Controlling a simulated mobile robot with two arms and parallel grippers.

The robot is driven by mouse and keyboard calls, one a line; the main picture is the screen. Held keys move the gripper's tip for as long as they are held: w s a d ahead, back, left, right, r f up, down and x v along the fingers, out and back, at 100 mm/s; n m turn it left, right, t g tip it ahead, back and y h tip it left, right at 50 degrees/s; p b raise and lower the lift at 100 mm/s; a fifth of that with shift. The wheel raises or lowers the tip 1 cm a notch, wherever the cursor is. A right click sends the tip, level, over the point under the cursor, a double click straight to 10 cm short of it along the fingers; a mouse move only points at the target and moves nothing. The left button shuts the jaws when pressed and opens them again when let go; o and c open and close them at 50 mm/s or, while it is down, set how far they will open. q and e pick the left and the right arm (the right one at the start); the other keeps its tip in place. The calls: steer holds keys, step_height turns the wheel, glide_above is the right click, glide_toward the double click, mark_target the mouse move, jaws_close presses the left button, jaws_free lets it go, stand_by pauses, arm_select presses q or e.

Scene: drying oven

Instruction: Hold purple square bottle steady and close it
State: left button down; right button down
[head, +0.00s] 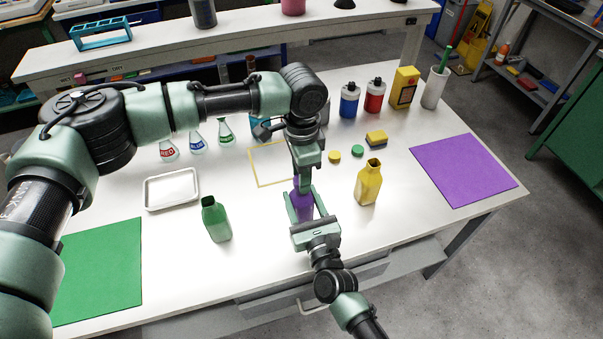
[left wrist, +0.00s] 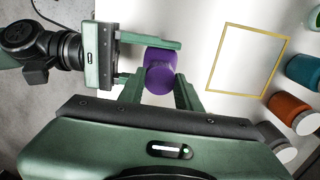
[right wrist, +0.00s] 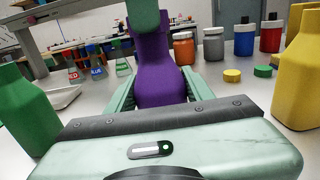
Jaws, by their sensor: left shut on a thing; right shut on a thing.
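The purple square bottle (head: 303,208) stands upright near the table's front edge, its wide body large in the right wrist view (right wrist: 158,75). My right gripper (head: 304,200) reaches in from the front and is shut on the bottle's body, one finger on each side. My left gripper (head: 304,178) points down from above at the bottle's top and is shut on the purple cap (left wrist: 159,80). The left fingers cover the bottle's mouth, so I cannot tell whether the cap is seated on the neck.
An open green bottle (head: 215,218) stands to the left and an open yellow bottle (head: 368,182) to the right. A yellow cap (head: 334,157) and a green cap (head: 357,151) lie behind. A white tray (head: 171,189) and a purple mat (head: 464,170) flank the middle.

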arm_select(q)
steer(key=shift+f, duration=0.6)
steer(key=m, duration=1.2)
steer(key=shift+m, duration=0.3)
steer(key=m, duration=1.6)
steer(key=shift+m, duration=0.3)
steer(key=m, duration=0.3)
